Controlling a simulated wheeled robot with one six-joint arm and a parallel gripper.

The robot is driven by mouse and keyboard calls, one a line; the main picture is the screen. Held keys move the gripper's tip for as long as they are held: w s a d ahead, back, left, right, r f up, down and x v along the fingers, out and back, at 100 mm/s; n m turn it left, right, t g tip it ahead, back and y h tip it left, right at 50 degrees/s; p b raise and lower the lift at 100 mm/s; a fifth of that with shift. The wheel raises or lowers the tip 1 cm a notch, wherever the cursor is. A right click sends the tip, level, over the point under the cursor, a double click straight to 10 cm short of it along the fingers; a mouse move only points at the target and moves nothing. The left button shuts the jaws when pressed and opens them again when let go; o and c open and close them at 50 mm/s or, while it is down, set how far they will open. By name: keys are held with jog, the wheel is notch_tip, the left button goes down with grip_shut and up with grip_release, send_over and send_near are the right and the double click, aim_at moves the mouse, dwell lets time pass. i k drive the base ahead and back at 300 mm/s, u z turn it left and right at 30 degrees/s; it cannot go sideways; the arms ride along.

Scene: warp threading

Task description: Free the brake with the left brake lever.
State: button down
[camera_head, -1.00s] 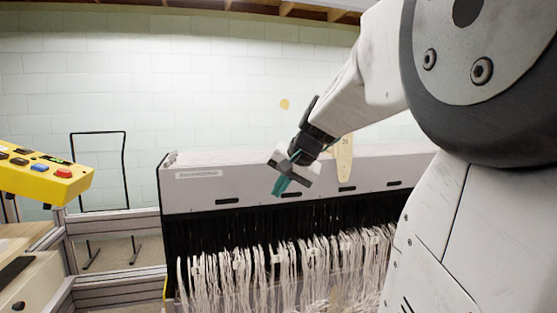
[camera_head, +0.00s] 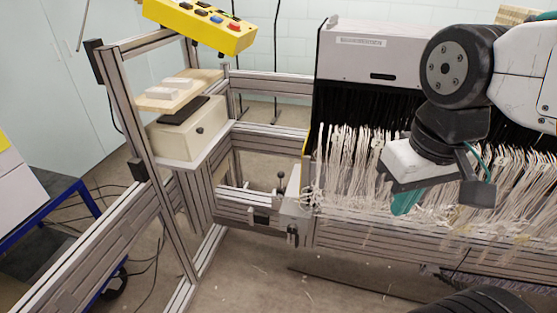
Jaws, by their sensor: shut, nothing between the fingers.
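A small upright lever with a dark round knob (camera_head: 281,178) stands at the inner left corner of the metal frame, left of the white threads. A dark handle-like part (camera_head: 292,235) sits lower, on the front of the frame. I cannot tell for certain which of the two is the left brake lever. My gripper (camera_head: 406,204) is shut and empty, its teal fingers pointing down in front of the threads. It is to the right of both parts and touches neither. The fingertips are small in this view.
White warp threads (camera_head: 345,165) hang from the grey loom housing (camera_head: 370,50). A yellow button panel (camera_head: 205,22) is at upper left, above a cream box (camera_head: 188,130). Metal beams (camera_head: 130,225) run at left. The floor (camera_head: 240,285) in front is mostly clear.

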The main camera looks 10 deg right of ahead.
aim_at(281, 175)
jog(key=u, duration=0.5)
jog(key=i, duration=1.4)
jog(key=z, duration=0.3)
